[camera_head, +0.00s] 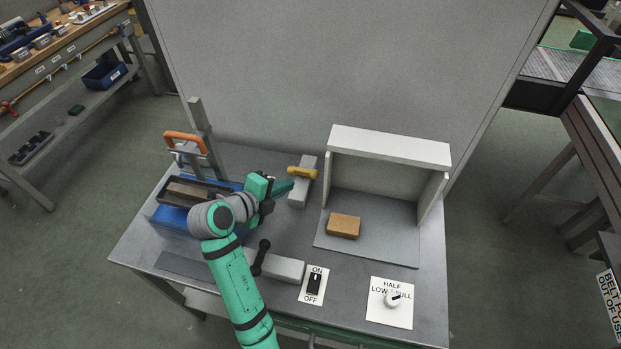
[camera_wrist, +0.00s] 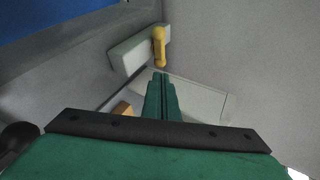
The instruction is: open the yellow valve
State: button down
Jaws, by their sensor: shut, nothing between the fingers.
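The yellow valve (camera_head: 301,172) is a small yellow handle on a pale grey block (camera_head: 299,194) at the back middle of the table. In the head view the handle lies across the block. The yellow handle also shows in the wrist view (camera_wrist: 159,47), above my fingertips in the picture. My gripper (camera_head: 289,186) is green, shut and empty, with its tips pointing right toward the block. In the wrist view my gripper (camera_wrist: 160,78) has its fingers together, just short of the handle. I cannot tell whether the tips touch the block.
A white open-fronted box (camera_head: 390,147) with a brown brick (camera_head: 344,226) stands right. A blue case (camera_head: 170,220) and orange-handled clamp (camera_head: 185,142) are left. A black-handled valve (camera_head: 261,257), an on/off switch (camera_head: 314,284) and a dial (camera_head: 392,299) are in front.

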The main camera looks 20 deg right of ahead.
aim_at(312, 176)
jog(key=shift+s+f, duration=0.1)
jog(key=x, duration=0.9)
jog(key=shift+d+f, duration=0.2)
jog(key=shift+d, duration=0.15)
jog(key=shift+w+f, duration=0.1)
jog(key=shift+w, duration=0.25)
jog(key=shift+s, duration=0.15)
jog(key=shift+s+d, duration=0.1)
